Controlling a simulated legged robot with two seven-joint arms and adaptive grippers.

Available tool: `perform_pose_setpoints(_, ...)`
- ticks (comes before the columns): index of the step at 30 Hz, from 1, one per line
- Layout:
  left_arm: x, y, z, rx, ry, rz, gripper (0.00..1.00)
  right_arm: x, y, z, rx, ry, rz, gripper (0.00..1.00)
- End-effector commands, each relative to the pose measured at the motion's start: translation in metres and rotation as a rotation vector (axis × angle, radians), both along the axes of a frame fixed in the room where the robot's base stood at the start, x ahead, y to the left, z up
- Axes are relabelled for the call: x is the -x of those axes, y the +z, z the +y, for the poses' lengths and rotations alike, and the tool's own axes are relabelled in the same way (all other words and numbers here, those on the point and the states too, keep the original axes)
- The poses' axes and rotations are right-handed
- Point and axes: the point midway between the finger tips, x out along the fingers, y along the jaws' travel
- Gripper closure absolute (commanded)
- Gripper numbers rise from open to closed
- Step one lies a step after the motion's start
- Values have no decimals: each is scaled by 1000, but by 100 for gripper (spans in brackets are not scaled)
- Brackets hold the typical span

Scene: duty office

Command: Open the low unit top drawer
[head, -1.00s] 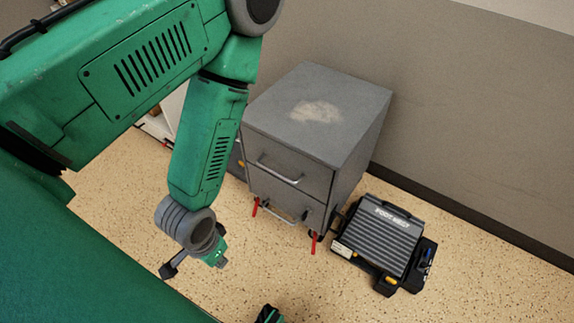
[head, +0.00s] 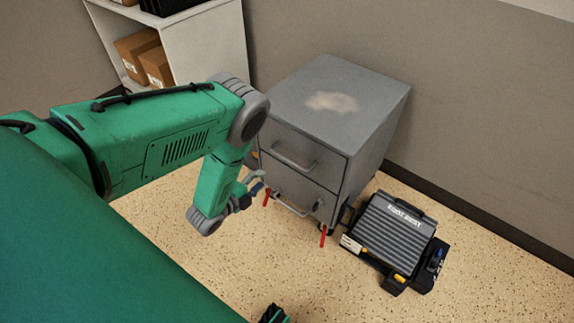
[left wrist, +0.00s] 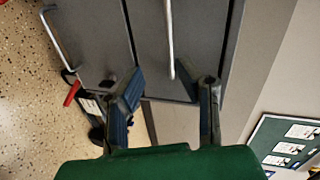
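The low unit (head: 384,128) is a grey two-drawer cabinet against the wall. Its top drawer (head: 325,172) looks shut, with a metal bar handle (head: 292,160) across its front. In the left wrist view this top handle (left wrist: 169,35) runs upright in the picture. My left gripper (head: 256,186) is beside the unit's left front, low and near the drawer fronts. In the left wrist view its two fingers (left wrist: 167,92) are spread, with the top handle's near end showing between them. Whether they touch it I cannot tell.
The lower drawer has a similar handle (head: 297,206). Red levers (head: 323,236) stick out at the unit's base. A white shelf (head: 205,50) with boxes stands behind left. The front floor is clear.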

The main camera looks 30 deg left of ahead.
Motion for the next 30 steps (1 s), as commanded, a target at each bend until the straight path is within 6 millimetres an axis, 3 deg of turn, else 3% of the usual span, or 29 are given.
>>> perform_pose_setpoints(8, -20, 0, 3, -103, -60, -98, 69, 0, -7, 0, 0, 0, -1, 60)
perform_pose_setpoints(21, -107, -20, -4, -100, -58, -95, 69, 0, -36, 0, 0, 0, -1, 60)
perform_pose_setpoints(30, -138, -25, -6, -99, -57, -93, 69, 0, -46, 0, 0, 0, -1, 60)
